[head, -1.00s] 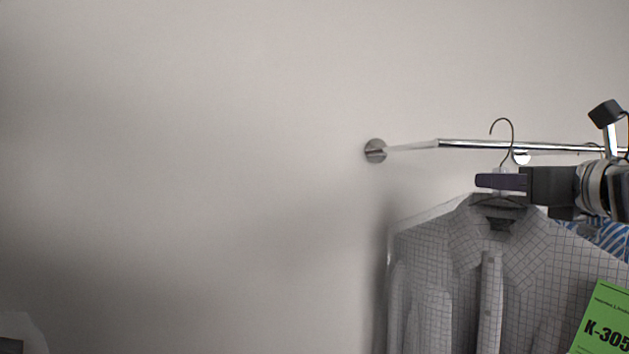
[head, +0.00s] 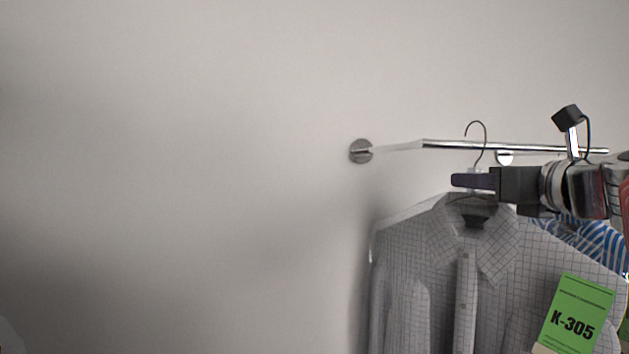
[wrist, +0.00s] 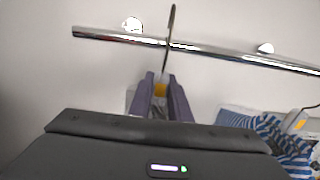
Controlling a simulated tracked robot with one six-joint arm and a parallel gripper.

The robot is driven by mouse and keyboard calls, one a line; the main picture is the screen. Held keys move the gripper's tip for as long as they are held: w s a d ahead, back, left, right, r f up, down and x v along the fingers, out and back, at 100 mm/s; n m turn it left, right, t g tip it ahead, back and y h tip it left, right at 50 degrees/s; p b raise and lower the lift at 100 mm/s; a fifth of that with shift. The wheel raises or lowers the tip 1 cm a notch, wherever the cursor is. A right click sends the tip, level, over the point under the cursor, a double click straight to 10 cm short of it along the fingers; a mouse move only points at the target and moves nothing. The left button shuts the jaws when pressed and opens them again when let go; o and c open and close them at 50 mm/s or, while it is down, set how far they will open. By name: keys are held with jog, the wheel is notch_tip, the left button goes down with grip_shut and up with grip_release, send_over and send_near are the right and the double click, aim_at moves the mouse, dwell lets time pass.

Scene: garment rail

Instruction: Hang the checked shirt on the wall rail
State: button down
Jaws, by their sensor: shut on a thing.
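The checked shirt (head: 415,262) is grey-white with a dark grid and hangs upright on a wire hanger (head: 484,138). My gripper (head: 472,181) is shut on the hanger's neck, just above the collar. The gripper also shows in the wrist view (wrist: 162,98), with the hook rising between its fingers. The wall rail (head: 520,147) is a chrome bar on wall mounts. In the head view the hook's top stands above the rail's line and crosses in front of it. I cannot tell whether the hook touches the rail.
A blue-and-white striped garment (head: 590,238) hangs to the right, behind my arm, and shows in the wrist view (wrist: 270,138). A green tag marked K-305 (head: 575,315) is in front of the checked shirt at right. The rail's left part is clear.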

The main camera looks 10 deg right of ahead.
jog(key=shift+f, duration=1.3)
dwell(0.4)
jog(key=c, duration=1.6)
grip_release()
jog(key=shift+o, duration=0.2)
jog(key=shift+f, duration=0.1)
